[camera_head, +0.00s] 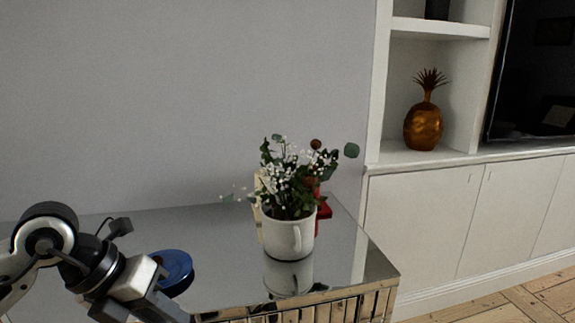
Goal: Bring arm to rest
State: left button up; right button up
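My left arm comes in from the lower left, over the near left part of a shiny grey-topped cabinet (215,225). My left gripper (158,306) points down and to the right at the bottom edge of the picture. Its fingertips are not clear, so whether it is open or shut does not show. No object is visibly held in it. My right gripper is out of view.
A blue round object (176,268) is on the cabinet beside my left gripper, partly hidden by it. A white pot (288,238) of flowers stands right of it, with a red object (324,209) behind. White shelving holds a golden pineapple (423,127). Floorboards lie at lower right.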

pick_arm(q)
jog(key=s+d+r+n+h+p, duration=0.1)
jog(key=s+d+r+n+h, duration=0.15)
jog(key=d+h, duration=0.45)
jog(key=s+d+r+n+h+p, duration=0.1)
jog(key=s+d+r+h, duration=0.25)
jog(key=d+h, duration=0.3)
jog(key=w+a+n+t+y+p, duration=0.1)
jog(key=w+a+n+t+y, duration=0.25)
jog(key=n+t, duration=1.05)
jog(key=a+f+n+y, duration=0.6)
jog(key=f+n+y, duration=0.3)
jog(key=f+n, duration=0.3)
jog(key=s+f+n+g+y+p, duration=0.1)
jog(key=s+f+n+g+y, duration=0.2)
jog(key=s+f+n+g, duration=0.2)
jog(key=s+f+g, duration=0.1)
jog(key=s+f, duration=0.2)
jog(key=f, duration=0.4)
jog(key=shift+s+f, duration=0.2)
jog(key=shift+s, duration=0.15)
